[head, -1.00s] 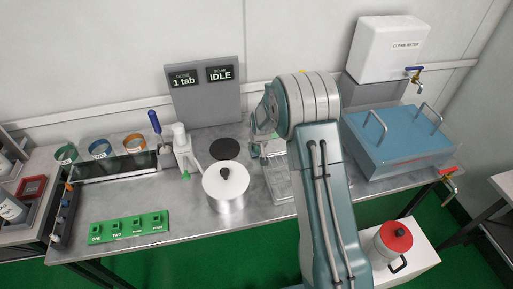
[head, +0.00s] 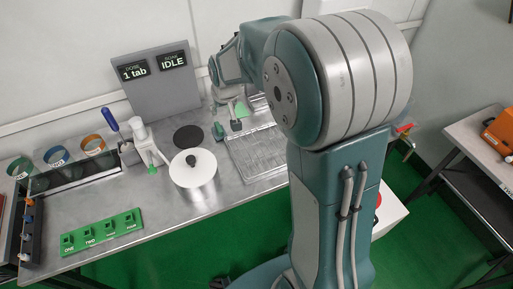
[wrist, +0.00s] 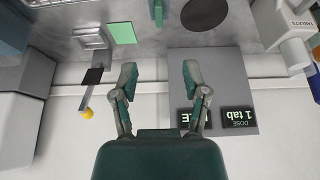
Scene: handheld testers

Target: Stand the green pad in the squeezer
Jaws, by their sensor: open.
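The green pad (wrist: 123,33), a flat light green square, lies at the upper left of the wrist view. It also shows in the head view (head: 241,108), just behind my gripper. Beside it in the wrist view is a metal frame with a lever, a dark plate and a yellow knob, which looks like the squeezer (wrist: 90,39). The pad is outside the frame; whether they touch I cannot tell. My gripper (wrist: 159,72) is open, with nothing between its fingers. In the head view, my gripper (head: 227,127) is over the bench; my arm hides the squeezer.
A lidded pot (head: 193,170) and a black disc (head: 188,136) stand left of my gripper. A ridged metal tray (head: 255,152) lies to the right. The display board (head: 160,85) reads "1 tab" and "IDLE". A green numbered rack (head: 102,232) is at the front left.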

